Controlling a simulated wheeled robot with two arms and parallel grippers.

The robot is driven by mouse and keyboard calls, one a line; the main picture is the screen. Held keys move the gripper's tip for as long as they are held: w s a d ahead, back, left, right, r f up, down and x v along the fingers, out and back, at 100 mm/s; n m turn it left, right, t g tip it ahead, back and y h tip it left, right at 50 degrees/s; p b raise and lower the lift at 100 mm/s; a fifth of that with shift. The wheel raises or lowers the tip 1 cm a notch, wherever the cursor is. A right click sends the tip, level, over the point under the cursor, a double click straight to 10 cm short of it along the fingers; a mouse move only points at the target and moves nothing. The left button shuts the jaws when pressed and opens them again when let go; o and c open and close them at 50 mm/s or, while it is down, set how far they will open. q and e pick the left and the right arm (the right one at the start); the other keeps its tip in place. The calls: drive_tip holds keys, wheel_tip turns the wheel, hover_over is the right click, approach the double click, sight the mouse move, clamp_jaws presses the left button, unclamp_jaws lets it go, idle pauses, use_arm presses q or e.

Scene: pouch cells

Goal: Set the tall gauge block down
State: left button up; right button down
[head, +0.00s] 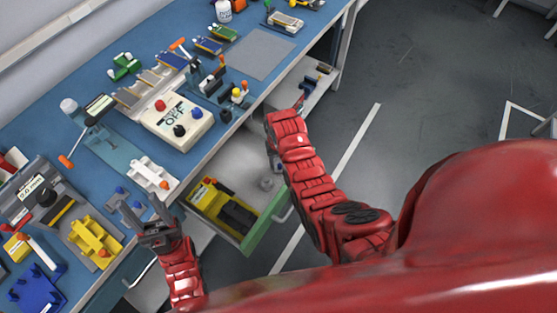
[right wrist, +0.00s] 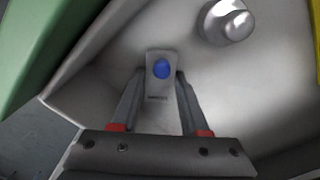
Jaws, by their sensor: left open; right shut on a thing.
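The tall gauge block (right wrist: 159,88) is a grey block with a blue dot on its end, seen in the right wrist view. My right gripper (right wrist: 161,78) is shut on it, one finger on each side. The block is over the pale floor of the open drawer (right wrist: 212,68); I cannot tell whether it touches the floor. In the head view my right arm hides the block and most of the right gripper. My left gripper (head: 134,204) is open and empty at the front edge of the bench.
The drawer has a green front (head: 262,222) and holds a yellow-and-black item (head: 225,207). A metal knobbed cylinder (right wrist: 227,22) stands near the block. The blue bench (head: 205,152) is crowded, with a switch box (head: 178,121) and a white fixture (head: 152,176).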

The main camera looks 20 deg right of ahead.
drive_tip(key=shift+c, duration=2.1)
unclamp_jaws()
drive_tip(key=shift+f, duration=0.15)
